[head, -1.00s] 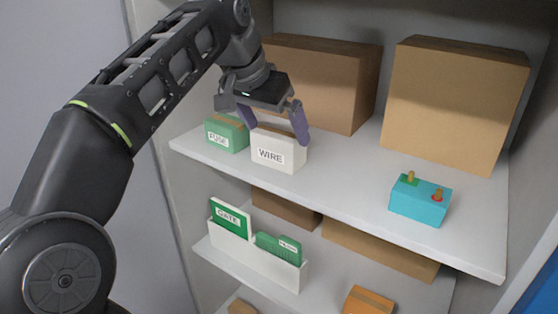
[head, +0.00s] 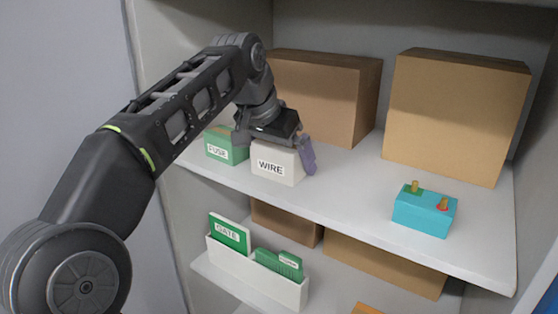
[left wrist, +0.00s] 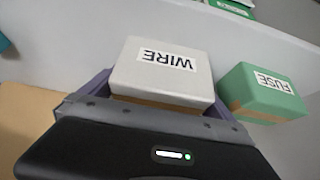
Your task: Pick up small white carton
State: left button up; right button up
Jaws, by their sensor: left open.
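The small white carton (head: 276,165) with the WIRE label stands on the upper shelf. It also shows in the left wrist view (left wrist: 165,72), label upside down. My left gripper (head: 280,158) is open and lowered over the carton. One purple finger is beside the carton's right side in the head view; the other finger is hidden there. In the left wrist view the carton sits between the two purple fingers. I cannot tell whether either finger touches it. My right gripper is not in view.
A green FUSE carton (head: 225,148) stands close on the left of the white carton. Large brown boxes (head: 325,95) (head: 455,115) stand behind. A cyan box with two knobs (head: 424,211) is at the right. Shelf between them is clear. A white file holder (head: 255,275) is below.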

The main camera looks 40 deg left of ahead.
aim_at(270, 148)
pick_arm(q)
jog(key=shift+c, duration=0.6)
jog(key=c, duration=1.5)
jog(key=shift+o, duration=0.2)
jog(key=shift+r, duration=0.1)
jog(key=shift+s+r, duration=0.2)
jog(key=shift+r, duration=0.15)
notch_tip(270, 148, up, 7)
jog(key=p, duration=0.5)
jog(key=shift+r+p, duration=0.15)
jog(key=shift+p, duration=0.15)
jog(key=shift+s+f+b, duration=0.3)
jog(key=shift+s+b, duration=0.05)
jog(key=shift+s, duration=0.15)
jog(key=shift+s+f+b, duration=0.3)
jog(key=shift+s+b, duration=0.05)
jog(key=shift+s, duration=0.15)
jog(key=s, duration=0.4)
jog(key=shift+s+r, duration=0.1)
jog(key=s+p, duration=0.4)
jog(key=s, duration=0.9)
jog(key=shift+s+d, duration=0.2)
jog(key=shift+s, duration=0.05)
